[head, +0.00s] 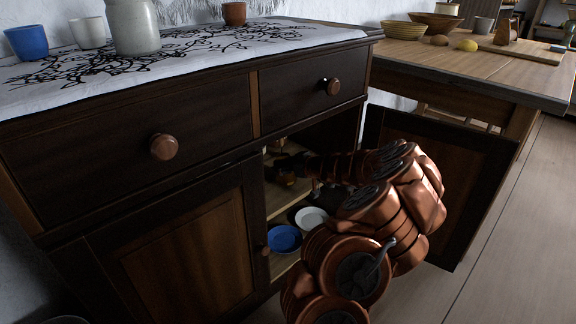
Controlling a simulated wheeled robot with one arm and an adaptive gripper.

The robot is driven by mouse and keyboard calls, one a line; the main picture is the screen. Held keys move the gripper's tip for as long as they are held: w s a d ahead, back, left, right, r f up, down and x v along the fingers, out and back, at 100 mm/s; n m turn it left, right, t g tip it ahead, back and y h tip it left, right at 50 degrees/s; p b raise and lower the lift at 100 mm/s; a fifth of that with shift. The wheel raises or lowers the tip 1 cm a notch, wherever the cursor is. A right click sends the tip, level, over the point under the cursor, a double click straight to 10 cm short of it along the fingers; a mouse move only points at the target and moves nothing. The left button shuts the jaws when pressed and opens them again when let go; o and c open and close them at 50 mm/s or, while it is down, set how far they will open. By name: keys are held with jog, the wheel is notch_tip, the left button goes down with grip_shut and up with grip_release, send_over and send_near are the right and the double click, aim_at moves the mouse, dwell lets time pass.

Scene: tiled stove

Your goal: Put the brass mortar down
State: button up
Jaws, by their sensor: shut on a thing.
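My copper-coloured arm reaches through the open right door of the dark wooden cabinet. My gripper (284,163) is inside, at the height of the upper shelf (288,198), and is small and dim in the head view. It is shut on a small brownish-gold thing (287,179), which looks like the brass mortar. The gripper and shadow hide much of it. I cannot tell whether its base touches the shelf.
Below the shelf are a blue plate (285,239) and a white plate (311,217). The open cabinet door (466,190) stands right of my arm. The left door (180,250) is shut. Cups and a jar (133,27) stand on top; a table (470,68) is at right.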

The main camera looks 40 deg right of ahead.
jog(key=shift+f, duration=0.65)
jog(key=shift+f+b, duration=0.15)
jog(key=shift+b, duration=0.3)
jog(key=o, duration=1.6)
jog(key=shift+o, duration=0.2)
jog(key=shift+p, duration=0.3)
jog(key=shift+s+r, duration=0.3)
jog(key=p+v, duration=0.3)
jog(key=v, duration=0.8)
jog(key=shift+s+p, duration=0.15)
jog(key=shift+p, duration=0.2)
